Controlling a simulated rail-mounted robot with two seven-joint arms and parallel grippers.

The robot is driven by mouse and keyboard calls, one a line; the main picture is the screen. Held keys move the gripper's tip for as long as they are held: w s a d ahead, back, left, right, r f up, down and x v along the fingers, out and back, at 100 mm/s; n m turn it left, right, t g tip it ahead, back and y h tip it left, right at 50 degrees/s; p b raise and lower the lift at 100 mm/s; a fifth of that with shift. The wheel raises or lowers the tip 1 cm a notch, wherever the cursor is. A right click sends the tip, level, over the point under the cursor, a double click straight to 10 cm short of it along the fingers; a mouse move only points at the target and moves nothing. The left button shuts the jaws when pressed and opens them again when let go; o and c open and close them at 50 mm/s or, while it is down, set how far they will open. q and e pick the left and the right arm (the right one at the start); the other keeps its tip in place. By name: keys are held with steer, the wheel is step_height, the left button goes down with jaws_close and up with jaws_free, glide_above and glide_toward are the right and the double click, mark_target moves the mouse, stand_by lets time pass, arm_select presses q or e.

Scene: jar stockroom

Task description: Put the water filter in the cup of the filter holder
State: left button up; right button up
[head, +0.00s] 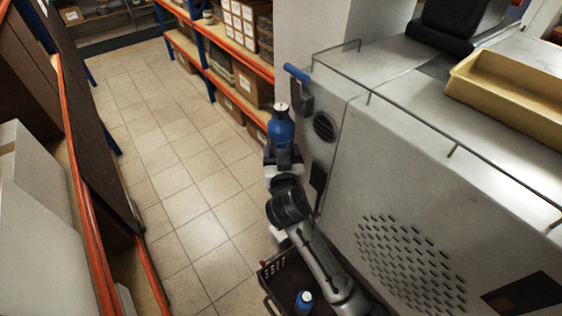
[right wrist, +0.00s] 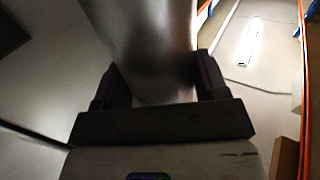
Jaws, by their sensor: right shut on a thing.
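My right gripper (head: 283,156) points up beside the corner of the grey machine. It is shut on the water filter (head: 281,127), a blue cylinder with a pale top, held upright. In the right wrist view the two dark fingers (right wrist: 160,88) stand on either side of a blurred grey cylindrical body (right wrist: 150,45). A dark bracket with a blue bar (head: 297,74) is on the machine's corner, just above and right of the filter; it may be the filter holder. I cannot make out its cup. My left gripper is not in view.
The grey machine (head: 400,160) fills the right side, with a yellow tray (head: 515,98) on top. Orange-edged shelves with boxes (head: 252,84) stand behind. The tiled aisle (head: 185,190) is clear.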

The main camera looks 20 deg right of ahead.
steer(key=shift+f+p, duration=0.4)
steer(key=shift+f, duration=1.3)
steer(key=shift+w+f, duration=0.1)
steer(key=shift+f, duration=0.15)
steer(key=shift+f, duration=0.15)
steer(key=o, duration=1.4)
steer(key=shift+a, duration=0.1)
steer(key=shift+b+v, duration=1.45)
steer(key=shift+v, duration=4.55)
